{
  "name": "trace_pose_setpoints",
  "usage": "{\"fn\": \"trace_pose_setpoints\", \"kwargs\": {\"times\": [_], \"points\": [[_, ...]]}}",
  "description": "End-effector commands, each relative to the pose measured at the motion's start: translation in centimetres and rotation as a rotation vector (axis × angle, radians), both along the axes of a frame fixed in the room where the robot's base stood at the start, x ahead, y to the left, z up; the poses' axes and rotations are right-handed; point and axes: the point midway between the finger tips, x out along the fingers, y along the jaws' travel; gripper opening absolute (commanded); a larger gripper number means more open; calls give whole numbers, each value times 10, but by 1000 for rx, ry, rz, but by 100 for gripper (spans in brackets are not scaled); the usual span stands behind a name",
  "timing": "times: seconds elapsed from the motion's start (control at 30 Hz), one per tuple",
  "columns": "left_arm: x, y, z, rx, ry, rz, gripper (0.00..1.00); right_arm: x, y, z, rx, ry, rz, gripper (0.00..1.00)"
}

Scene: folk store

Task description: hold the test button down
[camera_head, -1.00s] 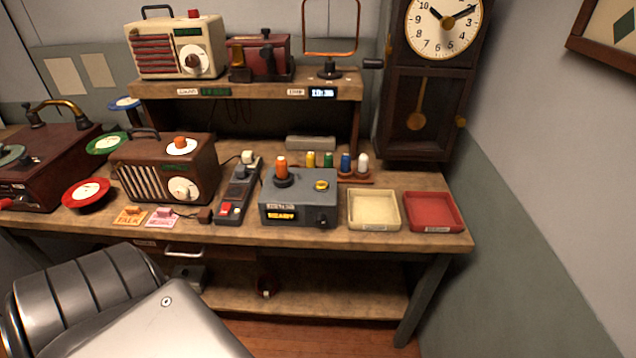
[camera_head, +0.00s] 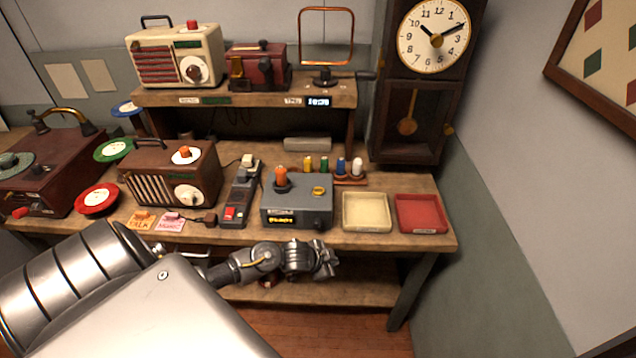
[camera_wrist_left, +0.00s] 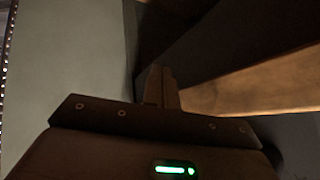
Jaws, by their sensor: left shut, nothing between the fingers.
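A grey tester box (camera_head: 297,201) stands on the workbench, with an orange-topped post (camera_head: 282,177), a round yellow button (camera_head: 319,191) and a lit display (camera_head: 281,220) on its front. Which control is the test button I cannot read. My left gripper (camera_head: 330,261) is in front of the bench edge, below and nearer than the box, apart from it. It is shut and empty. In the left wrist view its closed fingers (camera_wrist_left: 160,88) point at a dark surface beside a pale wooden strip, with no button in sight. My right gripper is not in view.
A dark device with a red button (camera_head: 231,213) stands left of the box. A cream tray (camera_head: 367,228) and a red tray (camera_head: 420,229) lie to its right. Several coloured pegs (camera_head: 341,165) stand behind. The bench's front edge (camera_head: 380,242) lies between gripper and box.

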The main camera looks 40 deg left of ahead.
Motion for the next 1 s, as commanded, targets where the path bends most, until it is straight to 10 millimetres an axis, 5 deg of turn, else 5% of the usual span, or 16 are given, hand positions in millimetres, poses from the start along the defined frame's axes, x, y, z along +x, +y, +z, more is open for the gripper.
{"fn": "trace_pose_setpoints", "kwargs": {"times": [0.03,0.23,0.5,0.7,1.0], "points": [[8,-2,32,17,-32,-29,0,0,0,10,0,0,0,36],[29,-6,124,89,-134,-138,0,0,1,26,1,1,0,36],[82,76,217,186,-176,-295,0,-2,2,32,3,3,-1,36],[88,124,263,212,-146,-318,0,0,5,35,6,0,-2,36],[86,140,277,212,-129,-318,0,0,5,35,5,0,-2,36]]}}
